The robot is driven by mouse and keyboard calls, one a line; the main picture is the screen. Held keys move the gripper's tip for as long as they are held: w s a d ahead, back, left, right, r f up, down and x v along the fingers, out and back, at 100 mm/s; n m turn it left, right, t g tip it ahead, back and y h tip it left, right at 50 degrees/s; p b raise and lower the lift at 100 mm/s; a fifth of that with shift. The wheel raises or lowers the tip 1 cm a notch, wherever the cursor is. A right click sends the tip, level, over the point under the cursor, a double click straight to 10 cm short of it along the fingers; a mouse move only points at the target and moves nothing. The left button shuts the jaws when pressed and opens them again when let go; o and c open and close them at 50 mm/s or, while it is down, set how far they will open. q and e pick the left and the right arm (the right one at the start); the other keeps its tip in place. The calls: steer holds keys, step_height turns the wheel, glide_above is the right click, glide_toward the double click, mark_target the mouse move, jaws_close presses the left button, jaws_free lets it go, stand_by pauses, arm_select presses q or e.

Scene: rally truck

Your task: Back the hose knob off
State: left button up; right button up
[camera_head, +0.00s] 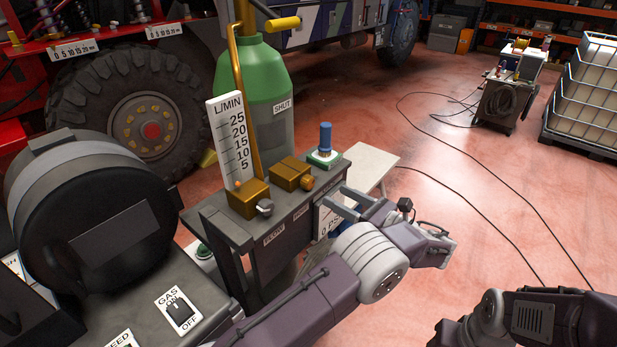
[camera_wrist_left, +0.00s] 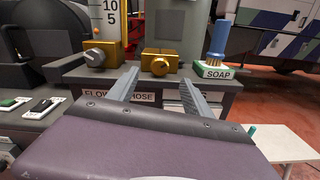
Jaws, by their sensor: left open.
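The hose knob (camera_head: 306,184) is a small brass knob on the front of a brass valve block (camera_head: 288,172) on top of a dark grey stand. In the left wrist view the hose knob (camera_wrist_left: 159,67) faces me, with the HOSE label below it partly hidden by a finger. My left gripper (camera_head: 334,197) is open, its fingers pointing at the stand. In the left wrist view the left gripper (camera_wrist_left: 160,77) has its fingertips apart on either side of the knob's line, with the knob beyond, and nothing between them. My right gripper is out of view.
A second brass valve (camera_head: 247,198) with a silver knob and the L/MIN gauge (camera_head: 229,140) stand to the left. A blue-topped SOAP item (camera_head: 325,140) is to the right. A green bottle (camera_head: 255,85) stands behind. Cables lie on the open red floor.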

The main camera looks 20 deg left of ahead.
mark_target(311, 184)
arm_select(q)
steer(key=p+x, duration=0.1)
steer(key=x, duration=0.7)
steer(key=shift+w+a+f+p, duration=0.1)
steer(key=shift+a+p, duration=0.2)
steer(key=shift+p, duration=0.05)
steer(key=shift+w+a+f, duration=0.1)
steer(key=shift+w+a, duration=0.1)
steer(key=shift+a, duration=0.05)
jaws_close()
steer(key=n+b, duration=0.1)
steer(key=n, duration=0.1)
steer(key=n+b, duration=0.2)
steer(key=shift+s+f+n, duration=0.15)
steer(key=shift+f+n, duration=0.1)
steer(key=shift+n, duration=0.05)
steer(key=shift+r+n+b, duration=0.2)
steer(key=shift+n+b, duration=0.1)
steer(key=shift+n, duration=0.3)
